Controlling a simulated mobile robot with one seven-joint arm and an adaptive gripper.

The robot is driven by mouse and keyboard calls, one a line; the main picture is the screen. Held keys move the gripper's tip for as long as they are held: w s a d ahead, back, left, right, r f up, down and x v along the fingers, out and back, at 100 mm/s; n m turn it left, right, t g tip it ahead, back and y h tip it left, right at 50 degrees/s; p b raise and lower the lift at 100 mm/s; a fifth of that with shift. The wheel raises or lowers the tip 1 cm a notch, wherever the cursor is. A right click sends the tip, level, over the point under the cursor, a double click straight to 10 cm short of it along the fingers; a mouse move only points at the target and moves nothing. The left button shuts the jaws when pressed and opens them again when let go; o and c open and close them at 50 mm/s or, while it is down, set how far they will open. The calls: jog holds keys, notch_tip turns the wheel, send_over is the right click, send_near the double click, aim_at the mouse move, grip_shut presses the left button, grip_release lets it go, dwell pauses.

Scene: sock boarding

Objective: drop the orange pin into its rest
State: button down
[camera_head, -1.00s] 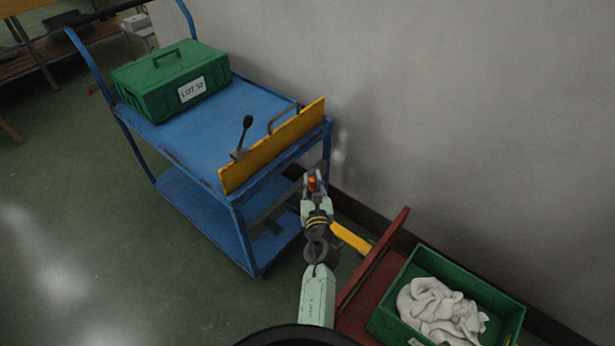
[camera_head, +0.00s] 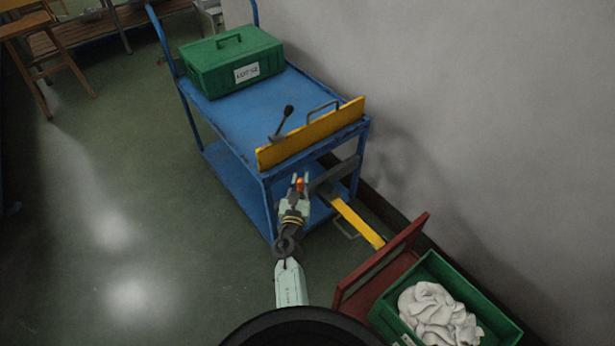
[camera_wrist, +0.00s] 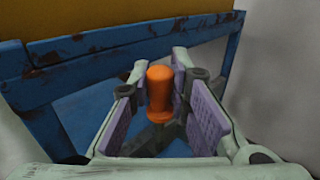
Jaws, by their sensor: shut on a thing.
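The orange pin (camera_head: 300,184) stands between the fingertips of my gripper (camera_head: 300,182), in front of the near end of the blue cart. In the wrist view the pin (camera_wrist: 160,92) is upright, with a rounded, wider head on top. My gripper (camera_wrist: 158,100) is shut on it with purple-padded fingers at either side. I cannot tell for certain which part is the pin's rest.
The blue cart (camera_head: 268,100) carries a green box (camera_head: 222,75), a yellow end board (camera_head: 310,135) and a black-knobbed lever (camera_head: 283,120). A yellow bar (camera_head: 358,222) lies low to the right. A green crate (camera_head: 385,318) holds white cloth (camera_head: 437,315).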

jog(key=shift+f, duration=0.2)
dwell(0.3)
notch_tip(320, 180, down, 12)
jog(key=b, duration=1.2)
jog(key=shift+r, duration=0.25)
dwell(0.5)
jog(key=c, duration=1.4)
grip_release()
jog(key=shift+s+a, duration=0.2)
jog(key=shift+s, duration=1.05)
jog(key=shift+s+a, duration=0.2)
jog(key=shift+s, duration=1.05)
jog(key=shift+s+a, duration=0.2)
jog(key=shift+s, duration=1.05)
